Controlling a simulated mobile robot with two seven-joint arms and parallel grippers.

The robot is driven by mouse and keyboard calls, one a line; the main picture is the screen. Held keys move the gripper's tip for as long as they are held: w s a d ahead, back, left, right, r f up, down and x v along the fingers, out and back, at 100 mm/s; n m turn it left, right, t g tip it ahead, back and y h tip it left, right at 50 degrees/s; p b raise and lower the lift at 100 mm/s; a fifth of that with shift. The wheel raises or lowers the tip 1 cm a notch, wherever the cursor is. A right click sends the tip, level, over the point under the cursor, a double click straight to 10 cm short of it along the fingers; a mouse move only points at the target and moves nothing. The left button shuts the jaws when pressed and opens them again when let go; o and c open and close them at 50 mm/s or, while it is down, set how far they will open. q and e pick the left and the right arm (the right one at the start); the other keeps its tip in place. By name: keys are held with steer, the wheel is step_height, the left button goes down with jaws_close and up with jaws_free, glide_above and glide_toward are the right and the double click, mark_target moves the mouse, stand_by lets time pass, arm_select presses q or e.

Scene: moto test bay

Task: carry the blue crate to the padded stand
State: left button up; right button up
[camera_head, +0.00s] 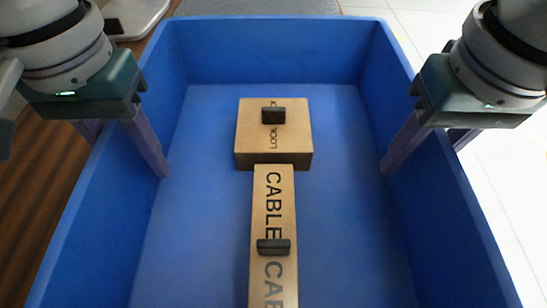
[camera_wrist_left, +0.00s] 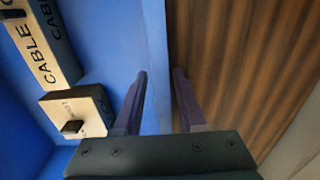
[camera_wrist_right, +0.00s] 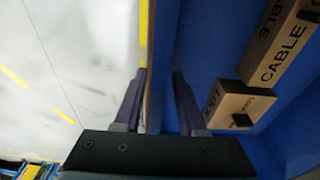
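The blue crate (camera_head: 275,55) fills the middle of the head view, its near end cut off by the frame. Inside lie a square cardboard box (camera_head: 245,135) with a dark handle and a long box marked CABLE (camera_head: 272,205). My left gripper (camera_head: 120,145) is over the left wall, one finger inside and one outside; the left wrist view shows the wall between its fingers (camera_wrist_left: 160,75). My right gripper (camera_head: 425,145) is likewise astride the right wall, seen in the right wrist view (camera_wrist_right: 160,75). Both look open, with gaps beside the walls. I cannot identify the padded stand.
A brown wooden surface (camera_wrist_left: 230,70) lies beside the crate's left wall. Pale floor (camera_wrist_right: 70,70) with yellow markings is on the right side. A white object (camera_head: 135,18) sits at the upper left, and a grey surface (camera_head: 255,6) shows beyond the far wall.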

arm_select(q)
steer(key=shift+f, duration=1.35)
arm_select(e)
steer(key=shift+w+f, duration=0.2)
steer(key=shift+f, duration=1.15)
arm_select(q)
jaws_close()
arm_select(e)
jaws_close()
arm_select(q)
steer(key=shift+w+r, duration=0.1)
arm_select(e)
steer(key=shift+r, duration=0.15)
